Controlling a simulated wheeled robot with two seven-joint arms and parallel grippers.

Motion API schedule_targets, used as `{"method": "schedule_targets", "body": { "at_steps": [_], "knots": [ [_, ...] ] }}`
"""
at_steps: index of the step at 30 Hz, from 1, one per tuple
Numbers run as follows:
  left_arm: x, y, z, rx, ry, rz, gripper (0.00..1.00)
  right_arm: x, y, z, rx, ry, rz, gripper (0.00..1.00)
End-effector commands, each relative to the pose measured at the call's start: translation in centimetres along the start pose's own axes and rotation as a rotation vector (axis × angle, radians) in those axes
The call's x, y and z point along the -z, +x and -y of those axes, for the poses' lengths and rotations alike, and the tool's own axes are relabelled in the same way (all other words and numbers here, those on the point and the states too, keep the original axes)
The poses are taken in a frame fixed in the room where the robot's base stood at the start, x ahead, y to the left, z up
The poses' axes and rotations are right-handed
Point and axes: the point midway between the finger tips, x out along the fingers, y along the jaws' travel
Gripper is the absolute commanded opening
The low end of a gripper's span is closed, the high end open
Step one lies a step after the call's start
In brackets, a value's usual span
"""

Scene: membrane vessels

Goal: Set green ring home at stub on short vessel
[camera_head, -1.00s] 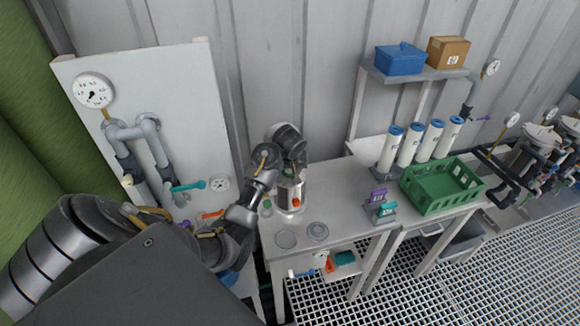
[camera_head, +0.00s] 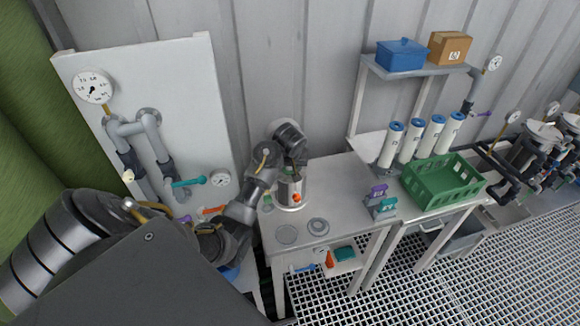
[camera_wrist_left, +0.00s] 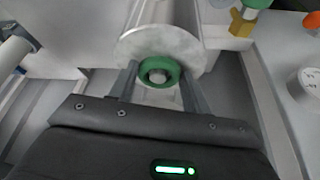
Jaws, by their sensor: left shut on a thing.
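The short vessel (camera_head: 284,193) is a silver cylinder with an orange part on its side, standing at the left end of the grey bench. My left gripper (camera_head: 293,168) is at its upper part, and my arm partly hides both. In the left wrist view, the two fingers of my left gripper (camera_wrist_left: 158,80) are shut on the green ring (camera_wrist_left: 175,72). The ring faces the pale round body of the vessel (camera_wrist_left: 135,46). A grey round stub end (camera_wrist_left: 157,76) shows through the ring. I cannot tell how deep the ring sits. My right gripper is not in view.
Two round grey discs lie on the bench (camera_head: 345,185) in front of the vessel. A white panel (camera_head: 185,80) with pipes and gauges stands left.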

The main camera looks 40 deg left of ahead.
Motion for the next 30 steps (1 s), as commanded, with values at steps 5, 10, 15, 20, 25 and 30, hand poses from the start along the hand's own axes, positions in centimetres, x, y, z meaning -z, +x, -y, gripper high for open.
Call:
{"method": "schedule_targets", "body": {
  "at_steps": [5, 10, 15, 20, 25, 30],
  "knots": [
    [-0.1, 0.1, 0.0, 0.002, 0.000, 0.003, 0.27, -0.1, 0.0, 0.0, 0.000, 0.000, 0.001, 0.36],
    [-0.1, 0.1, 0.0, 0.002, 0.000, 0.003, 0.70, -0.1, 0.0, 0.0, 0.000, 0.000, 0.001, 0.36],
    [-0.1, 0.1, 0.0, 0.001, -0.001, 0.002, 0.73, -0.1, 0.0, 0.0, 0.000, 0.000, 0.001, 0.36],
    [-0.1, -0.1, 0.0, 0.000, -0.001, 0.001, 0.73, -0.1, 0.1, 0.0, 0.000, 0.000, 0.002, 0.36],
    [-0.1, -2.0, -0.1, -0.003, -0.003, -0.001, 0.73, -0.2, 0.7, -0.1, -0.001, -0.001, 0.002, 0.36],
    [-0.2, -5.4, 0.0, -0.004, -0.003, -0.002, 0.73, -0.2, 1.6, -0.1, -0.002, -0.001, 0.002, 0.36]
  ]
}}
